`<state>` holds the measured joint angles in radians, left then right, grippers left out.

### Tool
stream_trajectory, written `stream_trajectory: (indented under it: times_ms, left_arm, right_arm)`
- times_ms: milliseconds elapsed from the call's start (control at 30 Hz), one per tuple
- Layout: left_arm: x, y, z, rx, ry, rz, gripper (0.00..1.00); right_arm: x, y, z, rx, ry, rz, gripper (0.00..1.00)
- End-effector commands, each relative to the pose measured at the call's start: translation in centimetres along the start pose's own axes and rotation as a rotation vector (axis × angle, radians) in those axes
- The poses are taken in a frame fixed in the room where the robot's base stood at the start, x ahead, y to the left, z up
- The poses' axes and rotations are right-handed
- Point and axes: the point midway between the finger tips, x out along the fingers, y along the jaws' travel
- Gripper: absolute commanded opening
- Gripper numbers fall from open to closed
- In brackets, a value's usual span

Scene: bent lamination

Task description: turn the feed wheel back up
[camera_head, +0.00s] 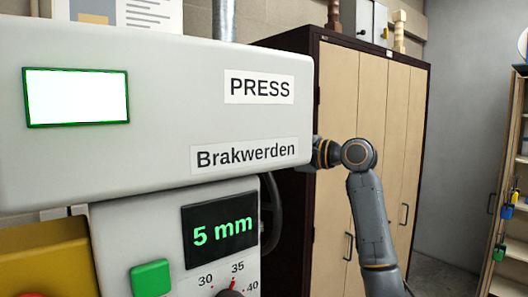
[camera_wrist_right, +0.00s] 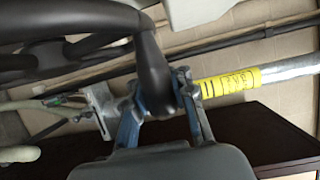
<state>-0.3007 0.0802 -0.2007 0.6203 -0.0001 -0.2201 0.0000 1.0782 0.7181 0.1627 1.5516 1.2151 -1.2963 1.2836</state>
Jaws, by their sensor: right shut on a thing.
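The press (camera_head: 150,150) fills the left of the head view, and its small display (camera_head: 220,228) reads 5 mm. The feed wheel (camera_head: 271,212) is a dark handwheel, partly hidden behind the press's right side. In the right wrist view the wheel's black rim and spokes (camera_wrist_right: 85,45) come in from the upper left. My right gripper (camera_wrist_right: 158,95) is shut on the black part of the wheel, with a blue finger on each side of it. In the head view my right arm reaches behind the press and the gripper is hidden. My left gripper is not in view.
A lit blank screen (camera_head: 76,97), a green button (camera_head: 151,278) and a dial scale marked 30 to 40 are on the press. A tall cabinet (camera_head: 375,120) stands close behind my right arm. A shelf (camera_head: 510,190) is at the far right.

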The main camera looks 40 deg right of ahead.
Motion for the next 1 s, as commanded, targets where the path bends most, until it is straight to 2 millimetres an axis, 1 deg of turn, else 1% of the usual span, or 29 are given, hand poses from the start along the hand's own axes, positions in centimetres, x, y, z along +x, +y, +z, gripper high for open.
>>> stream_trajectory:
  times_ms: [33, 67, 100, 200, 500, 567, 633, 767, 1000]
  left_arm:
    - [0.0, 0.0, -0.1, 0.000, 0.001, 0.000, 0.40]
    - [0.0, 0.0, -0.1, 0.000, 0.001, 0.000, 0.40]
    - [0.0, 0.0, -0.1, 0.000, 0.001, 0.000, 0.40]
    - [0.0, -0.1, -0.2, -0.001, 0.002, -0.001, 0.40]
    - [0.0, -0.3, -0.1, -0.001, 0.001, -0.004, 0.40]
    - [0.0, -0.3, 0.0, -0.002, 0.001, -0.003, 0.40]
    - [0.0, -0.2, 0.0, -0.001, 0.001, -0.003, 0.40]
    - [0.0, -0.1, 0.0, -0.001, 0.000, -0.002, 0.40]
    - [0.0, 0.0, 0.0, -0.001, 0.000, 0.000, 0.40]
  right_arm:
    - [-0.3, -0.6, -0.2, -0.002, 0.006, -0.014, 0.00]
    - [-0.3, -0.6, -0.2, -0.002, 0.006, -0.014, 0.22]
    - [-0.3, -0.5, -0.1, -0.002, 0.006, -0.013, 0.30]
    - [-0.2, -0.4, -0.1, -0.002, 0.005, -0.010, 0.49]
    - [-0.2, -0.2, -0.1, 0.000, 0.002, -0.004, 0.49]
    - [-0.4, -0.1, -0.1, -0.001, 0.002, -0.004, 0.49]
    - [-1.1, -0.1, -0.1, 0.000, 0.004, -0.005, 0.49]
    - [-3.4, -0.1, -0.2, -0.002, 0.006, -0.004, 0.49]
    - [-8.6, -0.1, -0.2, -0.002, 0.006, -0.005, 0.49]
